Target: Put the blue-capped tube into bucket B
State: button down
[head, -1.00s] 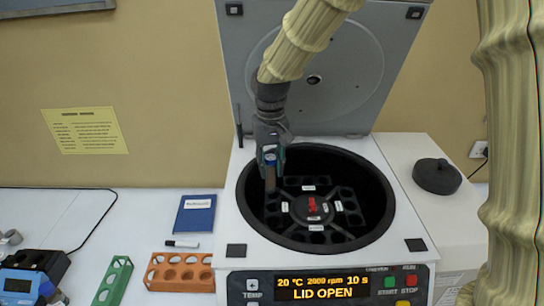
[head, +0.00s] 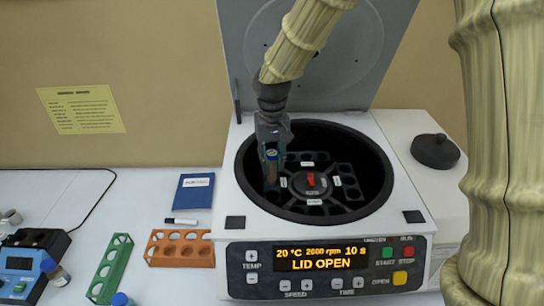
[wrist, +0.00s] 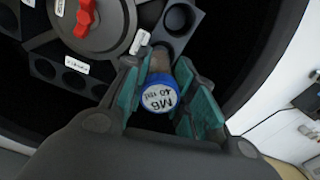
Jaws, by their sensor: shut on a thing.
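My gripper (head: 271,156) is shut on a blue-capped tube (head: 271,173), which hangs roughly upright over the left part of the open centrifuge bowl. In the wrist view, the blue cap (wrist: 160,97) reads "M6" with a smaller line under it, between the green finger pads. The tube's lower end is by a dark bucket block with round holes (wrist: 178,22); I cannot tell whether it is inside a hole. The rotor (head: 310,184) has a red centre knob and several hole blocks with small white labels. I cannot read which one is B.
The centrifuge lid (head: 330,60) stands open behind the arm. The panel (head: 325,267) reads "LID OPEN". An orange rack (head: 178,248), a green rack (head: 110,268), a blue book (head: 194,190) and a marker are at left. Another blue-capped tube (head: 55,272) is at the lower left.

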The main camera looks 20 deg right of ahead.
aim_at(272, 170)
jog(key=shift+s+a+f+b, duration=0.15)
jog(key=shift+f+b, duration=0.7)
jog(key=shift+f, duration=1.2)
jog(key=c, duration=1.1)
grip_release()
